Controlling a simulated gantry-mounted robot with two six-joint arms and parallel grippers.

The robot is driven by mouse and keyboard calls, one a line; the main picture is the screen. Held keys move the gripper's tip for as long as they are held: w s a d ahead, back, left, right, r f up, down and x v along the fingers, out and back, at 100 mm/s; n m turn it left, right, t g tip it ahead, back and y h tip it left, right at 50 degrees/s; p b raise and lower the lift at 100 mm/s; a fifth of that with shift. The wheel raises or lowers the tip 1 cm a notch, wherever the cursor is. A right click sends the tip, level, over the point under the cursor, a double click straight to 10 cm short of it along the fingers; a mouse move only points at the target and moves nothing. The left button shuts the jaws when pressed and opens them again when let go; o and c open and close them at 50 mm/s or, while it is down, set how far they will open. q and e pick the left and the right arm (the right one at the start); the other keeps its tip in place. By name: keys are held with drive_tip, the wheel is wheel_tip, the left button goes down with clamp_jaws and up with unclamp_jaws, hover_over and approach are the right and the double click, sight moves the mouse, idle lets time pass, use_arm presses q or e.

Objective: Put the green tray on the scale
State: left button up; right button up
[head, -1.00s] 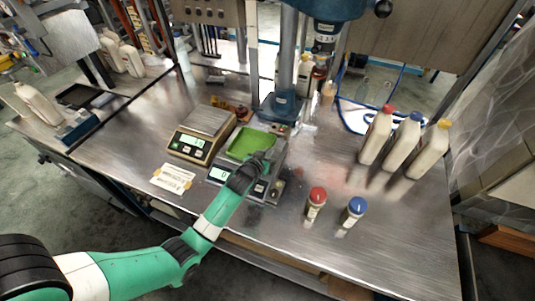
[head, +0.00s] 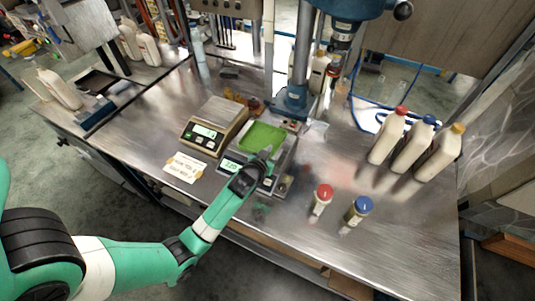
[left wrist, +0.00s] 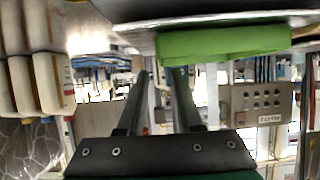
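The green tray (head: 262,136) sits on the plate of the right-hand scale (head: 280,158), with its front edge towards my left gripper (head: 268,152). In the left wrist view the tray (left wrist: 225,42) rests flat on a metal surface at the top of the picture. The two fingers of my left gripper (left wrist: 160,80) are apart with a clear gap between them. One fingertip is close to the tray's edge; I cannot tell whether it touches. The scale's lit display shows digits too blurred to read surely. My right gripper is not in view.
A second scale (head: 213,123) with an empty plate stands to the left, with a paper note (head: 186,167) before it. Red-capped (head: 322,200) and blue-capped (head: 357,210) small bottles stand at the right front. Large white bottles stand further right. A drill-press column (head: 300,60) rises behind.

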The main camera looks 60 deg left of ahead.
use_arm(q)
drive_tip(key=p+v, duration=0.1)
drive_tip(key=v, duration=0.6)
drive_tip(key=shift+p, duration=0.3)
drive_tip(key=shift+d, duration=0.1)
drive_tip(key=w+d+r+m+t, duration=0.1)
drive_tip(key=w+d+r+t, duration=0.25)
drive_tip(key=r, duration=0.55)
drive_tip(key=w+d+r+m+t+h, duration=0.15)
drive_tip(key=w+r, duration=0.25)
drive_tip(key=r, duration=0.5)
drive_tip(key=w+d+r+t, duration=0.3)
drive_tip(key=w+d+r, duration=0.1)
drive_tip(key=r, duration=0.6)
drive_tip(key=s+d+r+m+t+h, duration=0.2)
drive_tip(key=d+r, duration=0.3)
drive_tip(key=r, duration=0.5)
drive_tip(key=s+d+r+m+t+h, duration=0.2)
drive_tip(key=s+d+r+t+h, duration=0.1)
drive_tip(key=r, duration=0.7)
drive_tip(key=s+d+r+m+t+h, duration=0.2)
drive_tip(key=s+d+r+t+h, duration=0.1)
drive_tip(key=d+r, duration=0.4)
wheel_tip(320, 180, up, 3)
drive_tip(key=s+t, duration=0.1)
drive_tip(key=s, duration=0.1)
drive_tip(key=shift+s+d+r+t, duration=0.2)
drive_tip(key=shift+s+d+t, duration=0.1)
drive_tip(key=shift+s, duration=0.05)
